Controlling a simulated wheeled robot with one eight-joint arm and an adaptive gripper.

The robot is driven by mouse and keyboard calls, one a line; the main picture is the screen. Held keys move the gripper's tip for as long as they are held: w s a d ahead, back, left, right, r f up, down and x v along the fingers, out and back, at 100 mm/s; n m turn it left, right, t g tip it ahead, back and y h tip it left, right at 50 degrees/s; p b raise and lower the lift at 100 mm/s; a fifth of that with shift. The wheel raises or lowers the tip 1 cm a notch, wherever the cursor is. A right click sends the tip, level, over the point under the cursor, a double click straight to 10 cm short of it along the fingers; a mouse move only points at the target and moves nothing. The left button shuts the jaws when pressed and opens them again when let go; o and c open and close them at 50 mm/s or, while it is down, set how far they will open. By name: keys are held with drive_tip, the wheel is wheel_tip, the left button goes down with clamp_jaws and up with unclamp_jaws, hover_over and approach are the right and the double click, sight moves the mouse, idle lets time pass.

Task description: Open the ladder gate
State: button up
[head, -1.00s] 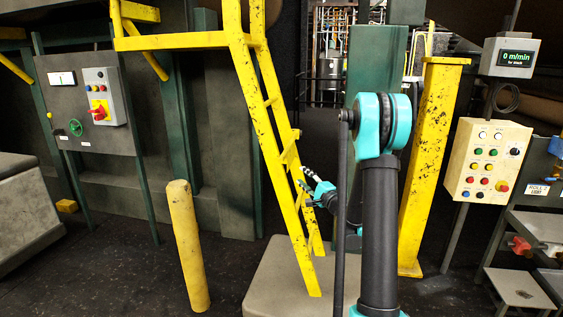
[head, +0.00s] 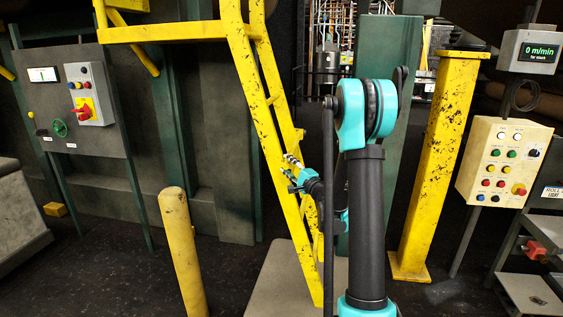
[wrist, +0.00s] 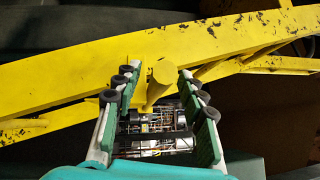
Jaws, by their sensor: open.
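The yellow ladder (head: 248,95) stands left of my arm in the head view, with a yellow platform rail at its top left. I cannot clearly tell which part is its gate. My gripper (head: 290,174) is open beside the ladder's right stile. In the wrist view, a long yellow beam (wrist: 75,78) crosses ahead. A round-ended yellow piece (wrist: 164,72) shows between the open fingers of my gripper (wrist: 160,88). Nothing looks gripped, and I cannot tell whether a finger touches it.
A yellow bollard (head: 182,250) stands left of the ladder. A yellow column (head: 437,165) and a beige button panel (head: 505,163) stand to the right. A grey switch panel (head: 70,100) is at left. Dark floor is clear between the panel and bollard.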

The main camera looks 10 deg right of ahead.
drive_tip(key=shift+w+a+r, duration=0.1)
drive_tip(key=shift+w+a, duration=0.15)
drive_tip(key=shift+w, duration=0.2)
clamp_jaws()
